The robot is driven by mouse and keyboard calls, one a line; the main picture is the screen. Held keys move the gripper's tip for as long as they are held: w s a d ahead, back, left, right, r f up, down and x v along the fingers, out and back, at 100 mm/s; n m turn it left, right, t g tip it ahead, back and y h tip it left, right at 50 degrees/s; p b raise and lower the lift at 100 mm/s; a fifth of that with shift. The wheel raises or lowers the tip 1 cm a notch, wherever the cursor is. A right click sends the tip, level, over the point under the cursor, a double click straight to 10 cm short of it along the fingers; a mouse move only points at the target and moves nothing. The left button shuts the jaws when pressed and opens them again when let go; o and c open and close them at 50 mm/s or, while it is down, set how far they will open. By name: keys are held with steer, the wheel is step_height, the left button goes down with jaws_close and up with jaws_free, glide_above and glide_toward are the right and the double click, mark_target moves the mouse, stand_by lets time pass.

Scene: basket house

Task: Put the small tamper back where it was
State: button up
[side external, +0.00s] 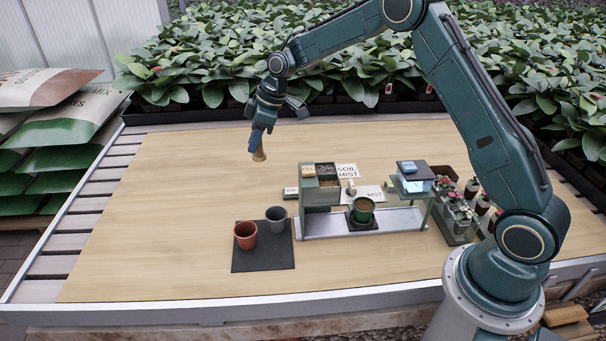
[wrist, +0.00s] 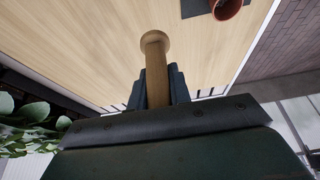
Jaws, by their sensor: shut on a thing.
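My gripper (side external: 262,139) is shut on the small tamper (side external: 260,155), a tan wooden piece with a round flared end. The gripper holds it well above the bare wooden table, left of the small workstation. In the wrist view the tamper (wrist: 155,65) sticks out from between the dark fingers (wrist: 155,88), its round end away from the gripper. The part inside the fingers is hidden. In the side view the tamper hangs roughly upright with the flared end down.
A dark mat (side external: 262,262) bears a terracotta pot (side external: 245,236) and a grey pot (side external: 276,214). A workstation (side external: 322,197) with a soil bin stands mid-table, with a green pot (side external: 363,205) on its tray. Potted flowers (side external: 463,214) stand at the right. The table's left (side external: 170,200) is clear.

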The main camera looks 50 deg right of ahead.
step_height(320, 180, down, 16)
steer(key=shift+f, duration=0.2)
stand_by(0.7)
steer(key=shift+f, duration=0.1)
steer(key=o, duration=0.9)
steer(key=shift+c, duration=0.2)
steer(key=v, duration=1.2)
